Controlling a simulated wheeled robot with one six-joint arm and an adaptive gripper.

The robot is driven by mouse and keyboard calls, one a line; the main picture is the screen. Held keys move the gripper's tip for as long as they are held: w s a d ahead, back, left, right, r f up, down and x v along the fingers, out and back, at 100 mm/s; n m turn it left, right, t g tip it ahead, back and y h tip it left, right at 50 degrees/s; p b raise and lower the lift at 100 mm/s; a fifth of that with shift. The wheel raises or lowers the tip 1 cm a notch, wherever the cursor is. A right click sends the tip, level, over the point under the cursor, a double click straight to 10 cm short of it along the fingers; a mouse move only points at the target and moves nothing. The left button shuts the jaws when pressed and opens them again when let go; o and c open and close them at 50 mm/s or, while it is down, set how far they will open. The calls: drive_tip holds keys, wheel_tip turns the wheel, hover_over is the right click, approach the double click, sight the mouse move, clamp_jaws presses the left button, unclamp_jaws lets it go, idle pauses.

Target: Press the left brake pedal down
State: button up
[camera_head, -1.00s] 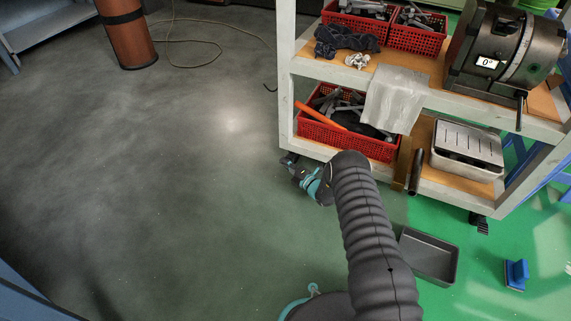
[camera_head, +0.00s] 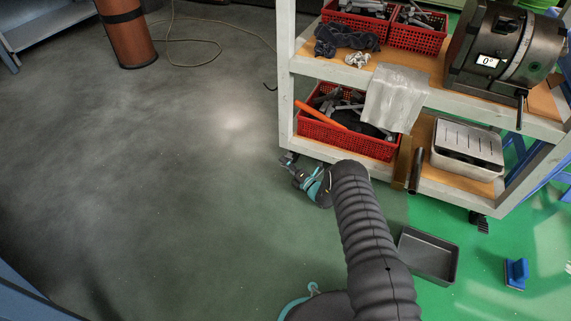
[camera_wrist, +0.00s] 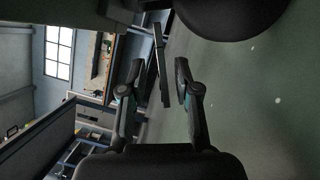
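The left caster (camera_head: 287,159) of the cart shows as a small dark shape under the cart's front left corner in the head view. My gripper (camera_head: 297,172) is right beside it, low over the floor. In the wrist view my gripper (camera_wrist: 160,80) has its two fingers apart. A thin dark bar (camera_wrist: 158,62), which looks like the brake pedal, stands between or just beyond the fingertips; I cannot tell whether they touch it. A large dark round shape (camera_wrist: 230,12), perhaps the caster wheel, fills the top edge. The pedal's tilt is unclear.
The cart (camera_head: 286,100) stands above and right of my gripper, with red baskets (camera_head: 345,142) on its shelves. Its right caster (camera_head: 479,221) shows too. A grey tray (camera_head: 428,256) and a blue brush (camera_head: 516,273) lie on the green floor.

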drive_tip(key=shift+v, duration=3.75)
drive_tip(key=a+r+n+g+y, duration=0.25)
drive_tip(key=a+r+n, duration=0.3)
drive_tip(key=r, duration=0.35)
drive_tip(key=s+a+r+n+g+h+p, duration=0.1)
drive_tip(key=s+r+n+g, duration=0.3)
drive_tip(key=r, duration=0.6)
drive_tip(key=s+r+n+g+p, duration=0.25)
drive_tip(key=r+n, duration=0.35)
drive_tip(key=r, duration=0.5)
drive_tip(key=s+a+r+n+g+h+p, duration=0.1)
drive_tip(key=s+r+n+g, duration=0.4)
drive_tip(key=r, duration=0.5)
drive_tip(key=s+d+r+n+t+h+p, duration=0.2)
drive_tip(key=s+d+r+n+h, duration=0.3)
drive_tip(key=s, duration=0.6)
drive_tip(key=s+d+r+n+t+h+p, duration=0.2)
drive_tip(key=s+d+r+n+h, duration=0.3)
drive_tip(key=s+d+r+n, duration=0.3)
drive_tip(key=s+d+r+n+t+h+p, duration=0.2)
drive_tip(key=s+d+r+n+h, duration=0.3)
drive_tip(key=s+d, duration=0.6)
drive_tip(key=s+r+n, duration=0.2)
drive_tip(key=s+r, duration=0.1)
drive_tip(key=shift+d+t, duration=0.25)
drive_tip(key=shift+t, duration=0.15)
